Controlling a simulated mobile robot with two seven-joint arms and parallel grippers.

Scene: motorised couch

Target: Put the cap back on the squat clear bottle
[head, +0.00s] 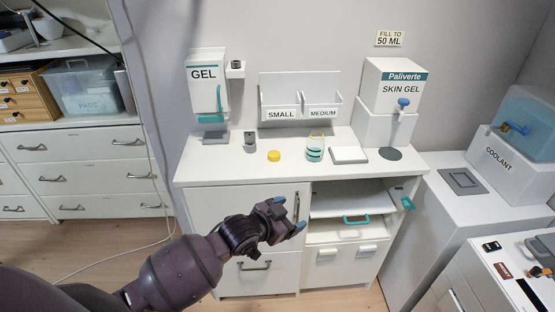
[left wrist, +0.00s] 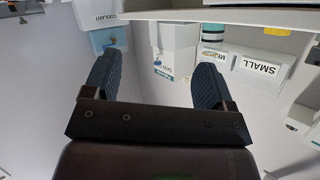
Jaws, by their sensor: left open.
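The squat clear bottle (head: 315,149) with teal bands stands upright on the white counter, uncapped as far as I can tell. A banded object in the left wrist view (left wrist: 213,32) looks like this bottle, partly cut off by the counter edge. A yellow cap (head: 274,155) lies on the counter to the left of the bottle, apart from it. My left gripper (head: 289,212) is open and empty, in front of the cabinet and below the counter top. Its two fingers show wide apart in the left wrist view (left wrist: 155,78). My right gripper is not in view.
Labelled bins (head: 300,98) stand behind. An open compartment with a teal-handled drawer (head: 352,232) is below.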

